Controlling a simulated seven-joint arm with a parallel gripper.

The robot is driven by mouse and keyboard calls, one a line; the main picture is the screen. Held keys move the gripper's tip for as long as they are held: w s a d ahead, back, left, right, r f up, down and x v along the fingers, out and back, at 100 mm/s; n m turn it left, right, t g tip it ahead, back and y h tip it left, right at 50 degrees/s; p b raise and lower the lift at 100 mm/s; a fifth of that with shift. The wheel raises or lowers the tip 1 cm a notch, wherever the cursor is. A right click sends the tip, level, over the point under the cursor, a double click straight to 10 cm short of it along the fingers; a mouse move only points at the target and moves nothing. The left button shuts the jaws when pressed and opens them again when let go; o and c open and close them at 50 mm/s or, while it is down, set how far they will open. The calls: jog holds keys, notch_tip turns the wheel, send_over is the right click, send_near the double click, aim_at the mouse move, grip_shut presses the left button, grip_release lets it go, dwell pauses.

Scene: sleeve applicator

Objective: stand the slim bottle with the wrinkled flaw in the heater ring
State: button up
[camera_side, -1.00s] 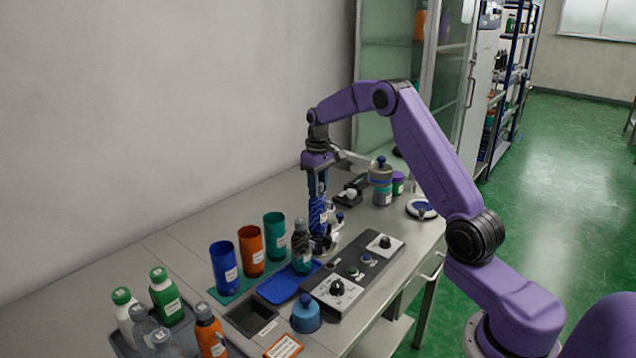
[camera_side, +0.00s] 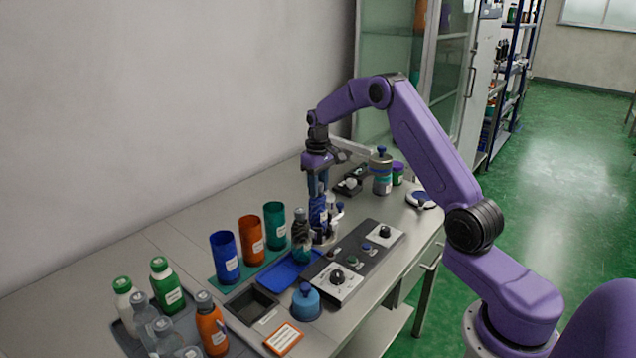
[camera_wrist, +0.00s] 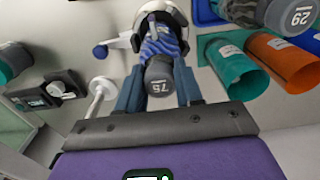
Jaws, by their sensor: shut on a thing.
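My gripper (camera_side: 318,190) is shut on a slim bottle with a grey cap marked 75 and a wrinkled blue sleeve (camera_wrist: 160,45). The bottle is upright in the side view (camera_side: 318,212), with my fingers on both sides of its upper part. The heater ring (camera_wrist: 162,14), pale and round with a small blue-tipped handle, lies at the bottle's lower end in the wrist view. The lower end lines up with the ring, but I cannot tell how deep it sits. Another grey-capped bottle (camera_side: 302,240), dark and teal, stands just left of it.
Blue, orange and teal cups (camera_side: 250,240) stand left on a green mat. A blue tray (camera_side: 282,274) lies in front of them. A control panel (camera_side: 352,262) with knobs is at right. Several bottles stand in a front-left tray (camera_side: 135,338). A grey bottle (camera_side: 381,175) stands behind.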

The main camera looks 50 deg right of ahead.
jog(key=shift+f, duration=0.4)
jog(key=o, duration=1.6)
jog(key=shift+c, duration=0.2)
jog(key=shift+r, duration=4.45)
